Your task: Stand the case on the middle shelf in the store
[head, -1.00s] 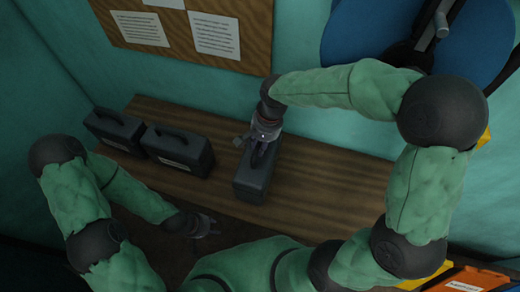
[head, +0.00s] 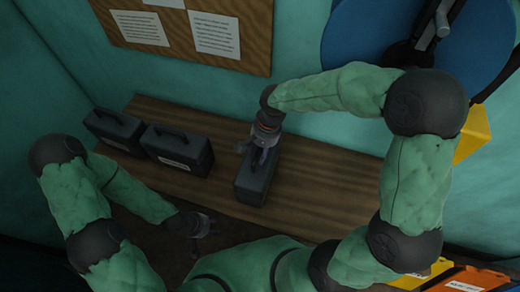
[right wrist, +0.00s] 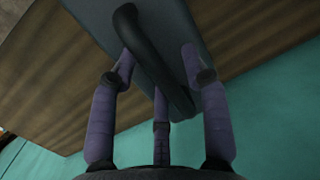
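A dark grey case (head: 254,187) with a black top handle stands upright on a wooden shelf (head: 325,185). My right gripper (head: 258,158) is above this case with its fingers pointing down. In the right wrist view the case (right wrist: 225,25) fills the upper middle, and its handle (right wrist: 150,60) runs between the spread fingers of the right gripper (right wrist: 158,75). The fingers are apart and do not look closed on the handle; contact is unclear. My left gripper (head: 207,225) is empty at the front, below the shelf's near edge, and its fingers look spread.
Two similar cases, one at the far left (head: 113,131) and one with a white label (head: 180,152), stand left on the shelf. The shelf right of the gripped-over case is clear. A notice board (head: 185,50), a blue disc (head: 385,35) and a yellow piece (head: 472,135) are nearby.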

